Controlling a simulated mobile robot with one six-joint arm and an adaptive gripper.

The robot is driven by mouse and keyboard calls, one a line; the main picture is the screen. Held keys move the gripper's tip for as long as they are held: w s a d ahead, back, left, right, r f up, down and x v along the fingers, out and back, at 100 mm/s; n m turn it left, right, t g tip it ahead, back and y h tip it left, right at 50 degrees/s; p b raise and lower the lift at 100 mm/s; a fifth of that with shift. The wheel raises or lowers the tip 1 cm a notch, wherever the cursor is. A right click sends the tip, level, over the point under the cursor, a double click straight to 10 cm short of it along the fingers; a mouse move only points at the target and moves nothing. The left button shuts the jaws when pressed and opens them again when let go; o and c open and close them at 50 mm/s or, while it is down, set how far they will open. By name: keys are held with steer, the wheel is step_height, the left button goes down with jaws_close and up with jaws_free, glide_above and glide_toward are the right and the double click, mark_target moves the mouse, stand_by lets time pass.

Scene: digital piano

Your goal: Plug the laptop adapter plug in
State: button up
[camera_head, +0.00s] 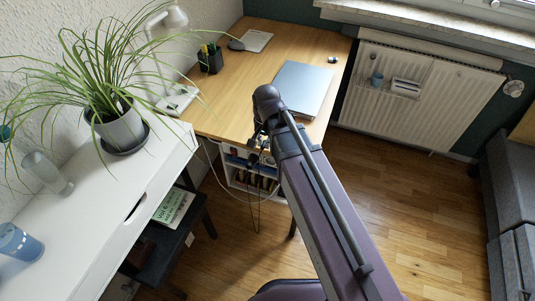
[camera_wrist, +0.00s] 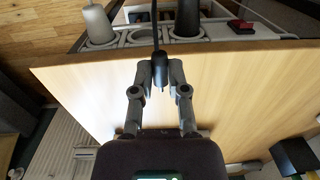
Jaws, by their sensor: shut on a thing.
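In the wrist view my gripper (camera_wrist: 160,74) is shut on the black laptop adapter plug (camera_wrist: 160,70), which sits between the two fingertips. Its black cable (camera_wrist: 155,22) runs up from the plug to the top of the picture. Beyond it lies a light power strip (camera_wrist: 216,28) with round sockets. A white plug (camera_wrist: 97,24) and a black plug (camera_wrist: 187,18) stand in two of them. A socket (camera_wrist: 139,38) between these looks empty, partly behind the cable. The held plug looks apart from the strip. In the head view my arm largely hides my gripper.
A wooden desk (camera_head: 262,58) carries a closed laptop (camera_head: 303,90) and a pen holder (camera_head: 210,60). The strip has a red switch (camera_wrist: 240,25). A potted plant (camera_head: 120,130) stands on the white piano (camera_head: 75,225). Open floor (camera_head: 400,215) lies to the right.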

steer(key=shift+y, duration=0.5)
steer(key=w+f+b, duration=0.1)
steer(key=w, duration=0.3)
steer(key=w+a+f, duration=0.1)
steer(key=w, duration=0.3)
steer(key=w+f+b, duration=0.1)
steer(key=w, duration=0.3)
steer(key=shift+w+a+b, duration=0.25)
steer(key=shift+a+b, duration=0.05)
steer(key=shift+a, duration=0.1)
steer(key=shift+w, duration=0.1)
steer(key=shift+w+d, duration=0.35)
steer(key=shift+w, duration=0.45)
steer(key=shift+w+d, duration=0.35)
steer(key=shift+w, duration=0.5)
steer(key=shift+w+d, duration=0.35)
steer(key=shift+w, duration=0.45)
steer(key=shift+w+d, duration=0.25)
steer(key=shift+w, duration=0.35)
steer(key=shift+w+d, duration=0.2)
steer(key=shift+w, duration=0.35)
steer(key=o, duration=0.8)
steer(key=shift+r, duration=0.15)
steer(key=shift+d+r+p, duration=0.15)
steer(key=shift+r+p, duration=1.05)
steer(key=shift+p, duration=0.1)
steer(key=shift+d+r+p, duration=0.15)
steer(key=shift+r+p, duration=1.05)
steer(key=shift+p, duration=0.05)
